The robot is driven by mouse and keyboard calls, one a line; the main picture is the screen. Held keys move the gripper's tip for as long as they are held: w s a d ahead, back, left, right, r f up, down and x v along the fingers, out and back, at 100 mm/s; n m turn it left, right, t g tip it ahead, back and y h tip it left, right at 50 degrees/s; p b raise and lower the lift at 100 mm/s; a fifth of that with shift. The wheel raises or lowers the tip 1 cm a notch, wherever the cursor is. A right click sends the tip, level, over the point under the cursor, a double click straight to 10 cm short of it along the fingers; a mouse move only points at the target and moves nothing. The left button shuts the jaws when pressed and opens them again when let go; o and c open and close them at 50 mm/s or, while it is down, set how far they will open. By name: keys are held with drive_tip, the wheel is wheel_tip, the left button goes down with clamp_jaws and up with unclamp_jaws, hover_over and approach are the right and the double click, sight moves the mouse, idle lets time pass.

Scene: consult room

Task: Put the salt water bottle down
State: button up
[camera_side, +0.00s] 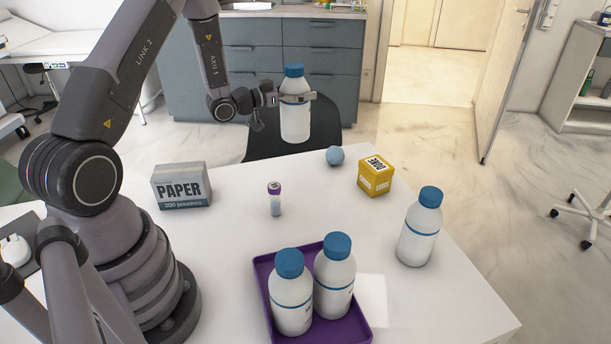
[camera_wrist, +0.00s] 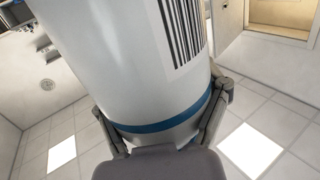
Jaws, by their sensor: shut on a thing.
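A white bottle with a blue cap and a blue band (camera_side: 295,122) is held upright in my gripper (camera_side: 296,98), above the far edge of the table. The gripper is shut around the bottle's upper part. In the wrist view the bottle (camera_wrist: 130,60) fills the middle, with a barcode on its side, and the fingers of my gripper (camera_wrist: 165,130) press on both sides near the blue band. No name on the label can be read, so I cannot tell which bottle it is.
Two similar bottles (camera_side: 292,305) (camera_side: 334,280) stand in a purple tray (camera_side: 262,275) on the white table (camera_side: 225,250). Another bottle (camera_side: 417,235) stands right of it. A paper box (camera_side: 182,188), a purple-capped vial (camera_side: 275,203), a blue ball (camera_side: 335,156) and a yellow box (camera_side: 375,178) stand farther back.

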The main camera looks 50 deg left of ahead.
drive_tip(key=s+d+f+m+g+h, duration=0.1)
drive_tip(key=s+d+m+g+h, duration=0.2)
drive_tip(key=d, duration=0.4)
drive_tip(key=s+d+f+m+g+h, duration=0.1)
drive_tip(key=s+d+m+g+h, duration=0.15)
drive_tip(key=d+h, duration=0.35)
drive_tip(key=s+d+r+m+g+h, duration=0.2)
drive_tip(key=s+d+m+g+h, duration=0.2)
drive_tip(key=s+d+m+g, duration=0.7)
drive_tip(key=s+d+f+n+t, duration=0.1)
drive_tip(key=s+f+n, duration=0.2)
drive_tip(key=f, duration=1.1)
drive_tip(key=shift+f+t, duration=0.25)
drive_tip(key=shift+t, duration=0.1)
drive_tip(key=shift+s+f, duration=0.1)
drive_tip(key=o, duration=1.2)
